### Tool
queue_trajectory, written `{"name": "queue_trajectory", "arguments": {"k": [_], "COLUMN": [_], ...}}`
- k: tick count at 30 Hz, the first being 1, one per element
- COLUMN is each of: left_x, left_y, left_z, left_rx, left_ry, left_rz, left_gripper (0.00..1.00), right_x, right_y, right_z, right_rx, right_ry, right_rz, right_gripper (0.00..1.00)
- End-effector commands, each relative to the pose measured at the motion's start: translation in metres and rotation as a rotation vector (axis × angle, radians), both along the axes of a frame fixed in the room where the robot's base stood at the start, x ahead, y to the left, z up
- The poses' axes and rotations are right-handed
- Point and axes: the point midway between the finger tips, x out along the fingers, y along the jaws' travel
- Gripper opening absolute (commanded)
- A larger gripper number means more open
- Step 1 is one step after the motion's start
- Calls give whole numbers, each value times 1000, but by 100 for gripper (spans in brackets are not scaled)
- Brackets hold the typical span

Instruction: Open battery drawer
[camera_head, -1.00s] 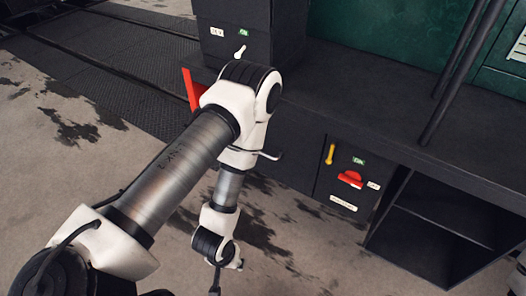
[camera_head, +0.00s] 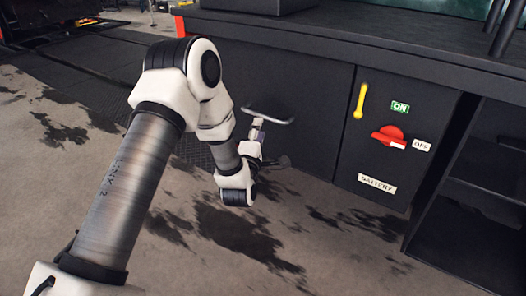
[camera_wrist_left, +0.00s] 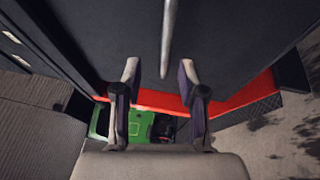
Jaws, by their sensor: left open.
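A dark cabinet front (camera_head: 310,70) carries a metal bar handle (camera_head: 268,118) on its left panel. The panel to its right (camera_head: 345,150) has a "BATTERY" label (camera_head: 377,183), a red switch (camera_head: 388,137) between "ON" and "OFF" labels, and a yellow lever (camera_head: 360,100). The white end of the switch is near "OFF". No gap shows around the panels. My left gripper (camera_head: 258,136) is just below the bar handle. In the left wrist view it (camera_wrist_left: 160,75) is open, and the bar (camera_wrist_left: 168,40) ends between its fingertips; contact is unclear. My right gripper is out of view.
An open dark shelf (camera_head: 465,220) stands at the right, with the cabinet top (camera_head: 340,35) above. The stained floor (camera_head: 300,250) in front is clear. In the left wrist view, a red strip (camera_wrist_left: 245,93) and a green object (camera_wrist_left: 140,126) show near the fingers.

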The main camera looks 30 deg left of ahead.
Motion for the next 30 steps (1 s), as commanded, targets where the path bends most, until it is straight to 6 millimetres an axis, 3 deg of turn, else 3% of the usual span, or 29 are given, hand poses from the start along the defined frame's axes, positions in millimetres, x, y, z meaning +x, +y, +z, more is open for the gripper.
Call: {"name": "queue_trajectory", "arguments": {"k": [1,3,8,18,27,28,30], "left_x": [1,2,11,66,74,74,74], "left_y": [2,3,7,28,30,30,30], "left_z": [-19,-17,-9,0,4,4,4], "left_rx": [-3,-4,-4,-3,-4,-4,-4], "left_ry": [-17,-29,-36,-33,-30,-30,-30], "left_rz": [5,7,7,6,6,6,5], "left_gripper": [41,41,41,41,41,38,13], "right_x": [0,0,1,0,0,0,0], "right_y": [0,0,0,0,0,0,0], "right_z": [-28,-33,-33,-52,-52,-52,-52], "right_rx": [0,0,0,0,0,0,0], "right_ry": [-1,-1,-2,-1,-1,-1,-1], "right_rz": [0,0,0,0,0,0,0], "right_gripper": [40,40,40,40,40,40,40]}}
